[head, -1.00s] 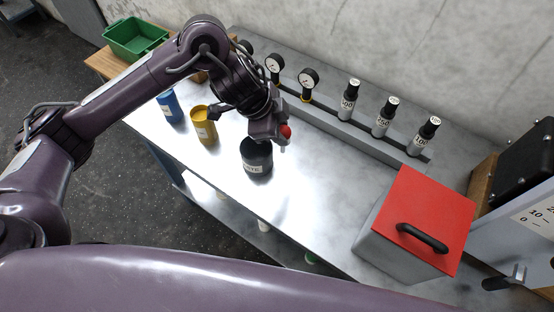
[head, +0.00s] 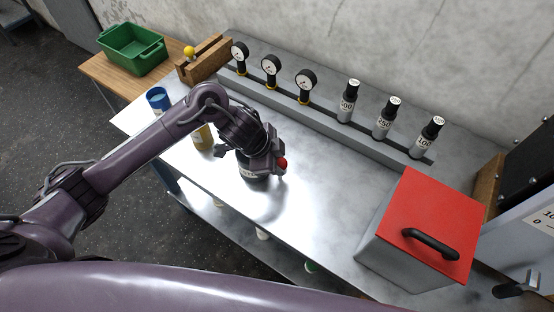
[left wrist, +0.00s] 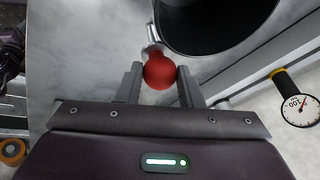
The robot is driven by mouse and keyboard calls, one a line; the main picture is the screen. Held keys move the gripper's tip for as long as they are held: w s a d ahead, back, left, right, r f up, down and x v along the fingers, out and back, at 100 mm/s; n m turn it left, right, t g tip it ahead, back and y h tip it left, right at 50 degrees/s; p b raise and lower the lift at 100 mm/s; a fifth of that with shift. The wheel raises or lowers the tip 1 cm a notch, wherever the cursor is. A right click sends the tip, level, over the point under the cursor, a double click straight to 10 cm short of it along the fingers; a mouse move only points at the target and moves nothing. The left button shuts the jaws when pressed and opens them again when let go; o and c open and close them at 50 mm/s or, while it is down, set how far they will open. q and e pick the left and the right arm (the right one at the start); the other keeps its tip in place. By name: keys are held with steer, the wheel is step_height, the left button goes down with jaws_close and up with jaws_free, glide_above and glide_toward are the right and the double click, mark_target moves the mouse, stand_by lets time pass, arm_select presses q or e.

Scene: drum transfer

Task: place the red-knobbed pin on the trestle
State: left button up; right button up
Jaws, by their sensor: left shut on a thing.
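The red-knobbed pin is in my left gripper (head: 277,160). Its red knob (head: 282,163) shows at the fingertips in the head view. In the left wrist view the red knob (left wrist: 159,72) sits between the two fingers, with a short metal shaft (left wrist: 152,36) pointing away beside the dark pot. The gripper is beside and partly over the dark pot (head: 253,179) on the steel bench. The wooden trestle (head: 207,62) stands at the back left and carries a yellow-knobbed pin (head: 190,51). My right gripper is not in view.
A blue pot (head: 157,97) and a yellow pot (head: 203,138) stand left of the dark pot. Several gauges and labelled cylinders (head: 347,100) line a ledge at the back. A red-lidded box (head: 430,222) is at right. A green bin (head: 133,48) is far left.

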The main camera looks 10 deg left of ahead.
arm_select(q)
steer(key=shift+f, duration=0.15)
steer(key=o, duration=1)
steer(key=shift+a+r, duration=0.15)
steer(key=shift+r, duration=0.4)
steer(key=p+v, duration=0.2)
steer(key=v, duration=0.9)
steer(key=shift+s, duration=0.1)
steer(key=shift+a, duration=0.1)
